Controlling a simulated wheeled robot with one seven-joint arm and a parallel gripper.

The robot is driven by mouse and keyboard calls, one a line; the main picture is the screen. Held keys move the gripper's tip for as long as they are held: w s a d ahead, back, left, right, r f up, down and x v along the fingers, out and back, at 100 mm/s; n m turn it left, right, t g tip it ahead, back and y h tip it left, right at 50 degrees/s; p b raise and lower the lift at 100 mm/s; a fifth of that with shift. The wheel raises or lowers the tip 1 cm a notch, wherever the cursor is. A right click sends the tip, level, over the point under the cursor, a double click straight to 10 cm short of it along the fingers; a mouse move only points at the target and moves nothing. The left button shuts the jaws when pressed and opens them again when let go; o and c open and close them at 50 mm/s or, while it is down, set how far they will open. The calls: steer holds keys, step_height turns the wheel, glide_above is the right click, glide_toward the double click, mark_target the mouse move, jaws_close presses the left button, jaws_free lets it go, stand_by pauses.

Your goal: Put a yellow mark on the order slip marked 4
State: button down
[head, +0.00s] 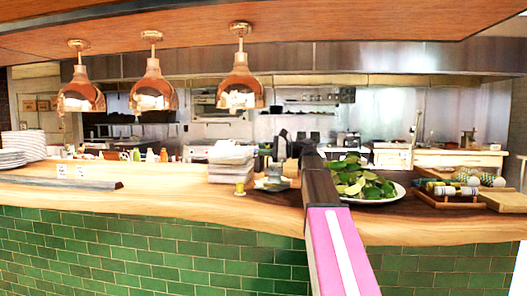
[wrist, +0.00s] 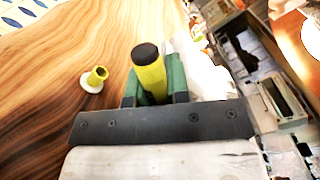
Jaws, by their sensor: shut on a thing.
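My gripper (wrist: 154,85) has green fingers shut on a yellow marker (wrist: 152,78) with a dark end, seen in the wrist view. A small yellow cap-like piece on a pale round base (wrist: 93,80) stands on the wooden counter to the left of the gripper, apart from it. It also shows in the head view (head: 240,188). Two small white slips, one on the left (head: 62,170) and one on the right (head: 80,171), stand by a dark rail (head: 75,184) at the counter's left. Their numbers are too small to read, so I cannot tell which is 4.
A stack of pale boxes or trays (head: 231,160) stands behind the yellow piece. A plate of green leaves and limes (head: 365,184) is to the right, then a wooden rack of rolls (head: 448,194). Plates (head: 28,145) stand far left. Copper lamps (head: 152,92) hang above. The counter's left-middle is clear.

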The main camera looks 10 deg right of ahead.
steer(key=shift+w+d, duration=0.2)
steer(key=shift+w, duration=0.45)
stand_by(1.8)
steer(key=s+a, duration=0.2)
steer(key=s, duration=0.3)
steer(key=shift+s, duration=0.4)
stand_by(0.4)
steer(key=shift+s+a, duration=0.2)
steer(key=shift+s, duration=0.5)
steer(key=shift+s+a, duration=0.2)
steer(key=shift+s, duration=0.5)
